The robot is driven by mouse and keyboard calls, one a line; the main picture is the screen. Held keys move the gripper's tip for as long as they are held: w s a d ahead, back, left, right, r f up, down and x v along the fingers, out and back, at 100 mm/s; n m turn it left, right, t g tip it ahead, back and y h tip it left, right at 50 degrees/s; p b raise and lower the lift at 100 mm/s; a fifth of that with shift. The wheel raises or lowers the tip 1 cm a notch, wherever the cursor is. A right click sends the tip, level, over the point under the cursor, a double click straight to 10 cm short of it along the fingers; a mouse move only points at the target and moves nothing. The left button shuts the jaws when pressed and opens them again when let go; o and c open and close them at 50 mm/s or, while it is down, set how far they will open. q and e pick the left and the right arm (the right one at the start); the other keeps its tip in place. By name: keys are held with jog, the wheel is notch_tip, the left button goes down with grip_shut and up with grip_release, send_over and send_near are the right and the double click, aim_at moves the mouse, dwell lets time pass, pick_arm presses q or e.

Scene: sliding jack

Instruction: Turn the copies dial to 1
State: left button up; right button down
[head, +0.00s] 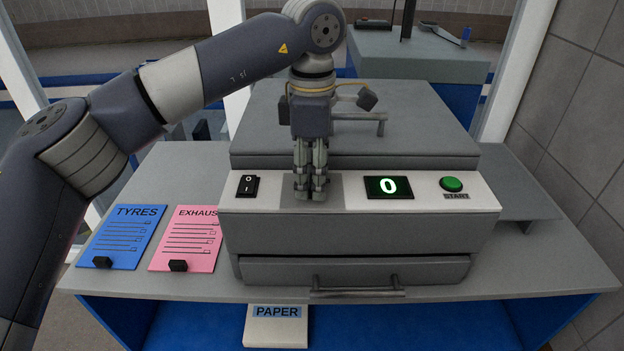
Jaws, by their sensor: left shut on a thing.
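The grey copier (354,237) stands on the table, its lid down. Its display (388,187) shows a green 0. My left gripper (310,190) points down at the control panel, between the power switch (248,186) and the display. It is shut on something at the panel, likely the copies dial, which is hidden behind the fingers. The green START button (451,184) is at the right end of the panel. My right gripper is not in view.
A blue TYRES sheet (121,236) and a pink EXHAUST sheet (190,240) lie left of the copier, each with a small black block. A PAPER pack (276,328) is below the table's front edge. The tabletop right of the copier is mostly clear.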

aim_at(312, 179)
pick_arm(q)
jog(key=n+b, duration=0.2)
jog(key=n, duration=0.3)
jog(key=shift+n, duration=0.3)
jog(key=shift+r+n+b, duration=0.1)
jog(key=shift+n+b, duration=0.55)
jog(key=shift+n, duration=1.55)
jog(key=o, duration=1.1)
notch_tip(312, 179, up, 12)
